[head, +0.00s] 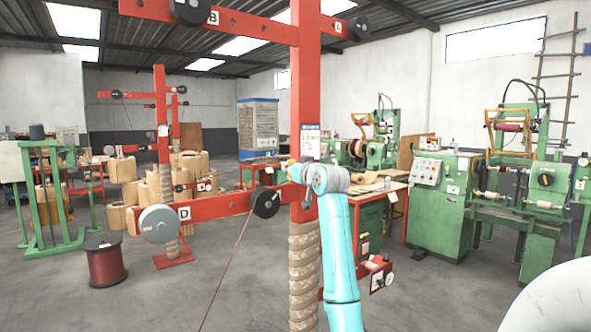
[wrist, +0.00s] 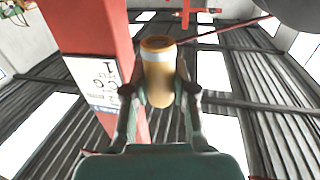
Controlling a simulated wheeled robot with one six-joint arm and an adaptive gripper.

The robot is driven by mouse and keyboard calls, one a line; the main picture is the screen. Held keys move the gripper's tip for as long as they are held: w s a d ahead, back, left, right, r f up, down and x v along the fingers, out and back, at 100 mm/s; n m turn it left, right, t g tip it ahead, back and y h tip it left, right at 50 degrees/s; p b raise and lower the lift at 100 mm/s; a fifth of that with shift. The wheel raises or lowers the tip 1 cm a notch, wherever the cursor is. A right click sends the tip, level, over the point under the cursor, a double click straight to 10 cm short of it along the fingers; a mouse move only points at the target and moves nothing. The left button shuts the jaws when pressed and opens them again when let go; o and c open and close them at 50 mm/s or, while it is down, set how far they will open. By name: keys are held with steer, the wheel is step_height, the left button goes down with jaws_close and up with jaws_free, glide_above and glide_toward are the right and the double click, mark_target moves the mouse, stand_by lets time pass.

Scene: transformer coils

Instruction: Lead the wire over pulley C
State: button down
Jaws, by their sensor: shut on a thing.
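My gripper (wrist: 160,85) is shut on a tan cylinder with a pale band (wrist: 160,70), its two fingers on either side. In the head view my arm reaches up in front of the red post, and the gripper is small and hard to make out. A thin dark-red wire (head: 228,262) rises from the floor side to a black pulley (head: 265,202) on the lower red crossbar. A reddish line runs from near the cylinder toward a dark round shape (wrist: 297,12) at the wrist view's upper right. I cannot read a C label.
The red post (head: 305,80) stands close by my gripper; rope wraps its lower part. The lower bar carries label D and a grey wheel (head: 158,223). The upper bar carries pulley B (head: 193,10) and label A. A red spool (head: 107,262) stands on the floor, left.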

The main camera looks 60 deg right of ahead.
steer(key=f, duration=1)
steer(key=shift+s+d+f, duration=0.2)
steer(key=shift+d+f, duration=0.05)
steer(key=shift+f, duration=0.2)
